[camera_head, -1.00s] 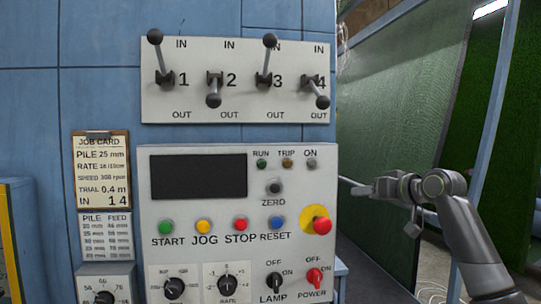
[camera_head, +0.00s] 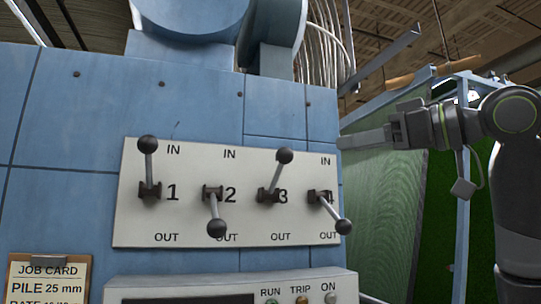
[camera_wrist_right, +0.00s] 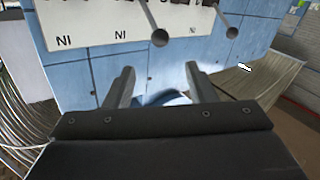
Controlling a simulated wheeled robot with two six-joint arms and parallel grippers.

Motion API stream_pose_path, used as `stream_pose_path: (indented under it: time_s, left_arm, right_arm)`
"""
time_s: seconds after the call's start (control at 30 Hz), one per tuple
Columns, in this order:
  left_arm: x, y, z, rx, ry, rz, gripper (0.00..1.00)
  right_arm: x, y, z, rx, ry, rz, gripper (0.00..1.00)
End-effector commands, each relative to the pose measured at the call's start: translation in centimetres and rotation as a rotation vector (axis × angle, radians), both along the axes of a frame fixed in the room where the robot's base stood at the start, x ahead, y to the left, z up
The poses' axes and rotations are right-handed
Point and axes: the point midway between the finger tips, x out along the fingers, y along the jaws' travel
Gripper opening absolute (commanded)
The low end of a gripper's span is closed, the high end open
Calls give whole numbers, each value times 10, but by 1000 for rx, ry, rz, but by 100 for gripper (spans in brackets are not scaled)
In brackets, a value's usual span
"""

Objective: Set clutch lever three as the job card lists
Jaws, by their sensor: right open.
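The lever panel (camera_head: 140,225) is white, on a blue machine. Clutch lever three (camera_head: 276,175) has a dark ball knob and tilts up toward IN. Lever one (camera_head: 149,165) also points up; lever two (camera_head: 214,213) and lever four (camera_head: 332,210) point down toward OUT. The job card (camera_head: 48,271) shows only its top lines now; the earlier view reads IN 1 4. My right gripper (camera_head: 342,142) is open and empty, at the panel's upper right, apart from lever three. In the right wrist view its fingers (camera_wrist_right: 160,82) are spread below two upside-down lever knobs. My left gripper is out of view.
The control box (camera_head: 230,283) with RUN, TRIP and ON lamps juts out below the panel. A green turf sheet (camera_head: 385,215) in a frame stands at the right. Cables (camera_head: 325,45) hang at the machine's upper right edge.

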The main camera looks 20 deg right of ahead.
Motion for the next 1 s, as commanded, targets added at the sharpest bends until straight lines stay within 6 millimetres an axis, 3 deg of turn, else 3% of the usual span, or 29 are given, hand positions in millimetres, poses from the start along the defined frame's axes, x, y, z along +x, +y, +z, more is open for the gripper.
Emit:
stream_pose_path:
  time_s: [0.2, 0.3, 0.43, 0.67, 1.0]
  left_arm:
    - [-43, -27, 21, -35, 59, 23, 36]
    - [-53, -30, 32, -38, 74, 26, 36]
    - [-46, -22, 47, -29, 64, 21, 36]
    - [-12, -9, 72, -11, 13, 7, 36]
    - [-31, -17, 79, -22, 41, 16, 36]
  right_arm:
    - [37, 28, 4, 0, 4, 5, 50]
    - [55, 40, 4, 2, 5, 4, 50]
    - [79, 57, 5, 1, 4, 5, 50]
    - [112, 81, 3, 2, 3, 2, 50]
    - [131, 94, 0, 1, 0, 0, 50]
